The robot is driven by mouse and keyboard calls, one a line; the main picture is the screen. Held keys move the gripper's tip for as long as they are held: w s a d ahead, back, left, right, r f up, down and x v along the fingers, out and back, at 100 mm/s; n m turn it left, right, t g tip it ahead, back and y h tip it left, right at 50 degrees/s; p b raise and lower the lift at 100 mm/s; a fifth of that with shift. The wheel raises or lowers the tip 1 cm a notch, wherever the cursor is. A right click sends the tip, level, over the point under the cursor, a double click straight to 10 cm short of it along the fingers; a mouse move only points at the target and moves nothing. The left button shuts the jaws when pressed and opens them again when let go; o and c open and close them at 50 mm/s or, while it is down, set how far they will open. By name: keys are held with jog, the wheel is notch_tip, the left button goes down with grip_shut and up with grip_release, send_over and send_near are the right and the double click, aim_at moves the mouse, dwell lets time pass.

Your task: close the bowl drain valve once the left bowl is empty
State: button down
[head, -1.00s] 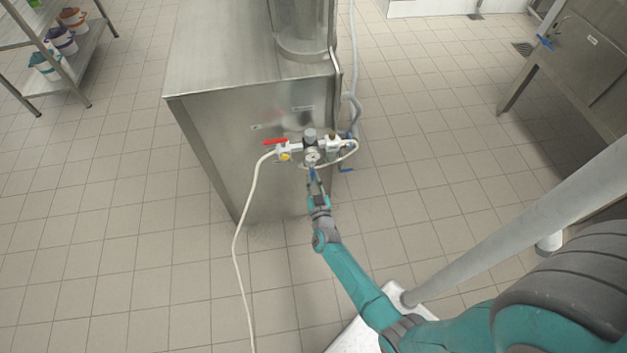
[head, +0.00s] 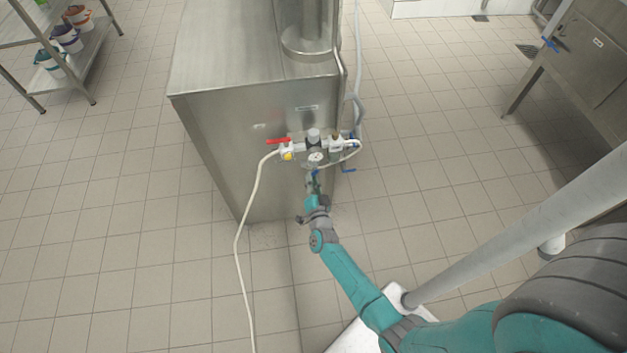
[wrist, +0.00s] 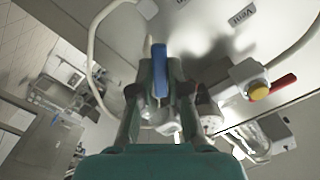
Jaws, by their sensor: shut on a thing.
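A blue lever handle (wrist: 160,72) stands between the fingers of my gripper (wrist: 162,75) in the wrist view. My gripper is shut on it. In the head view my gripper (head: 313,183) is just below the valve and gauge group on the front of a steel cabinet (head: 215,135). The handle shows there as a small blue spot (head: 315,172). I cannot read a label that names it as the bowl drain valve. No bowl can be made out, so its contents cannot be seen.
A red lever (head: 279,141), a yellow button (head: 287,156) and a round gauge (head: 315,157) sit close above my gripper. A white hose (head: 240,230) hangs to the floor. Tiled floor is open on the left.

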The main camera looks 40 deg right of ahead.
jog(key=shift+w+a+r+m, duration=0.1)
jog(key=shift+r+m, duration=0.15)
jog(key=shift+m, duration=1.4)
jog(key=shift+w+a+r+m, duration=0.1)
jog(key=shift+r+m, duration=0.15)
jog(key=shift+m, duration=1.45)
jog(key=shift+a+r+m, duration=0.1)
jog(key=shift+r+m, duration=0.15)
jog(key=shift+m, duration=1.4)
jog(key=c, duration=1.1)
grip_release()
jog(key=shift+c, duration=0.2)
jog(key=shift+s+a, duration=0.1)
jog(key=v, duration=1.1)
jog(key=shift+s+a, duration=0.2)
jog(key=shift+s, duration=0.1)
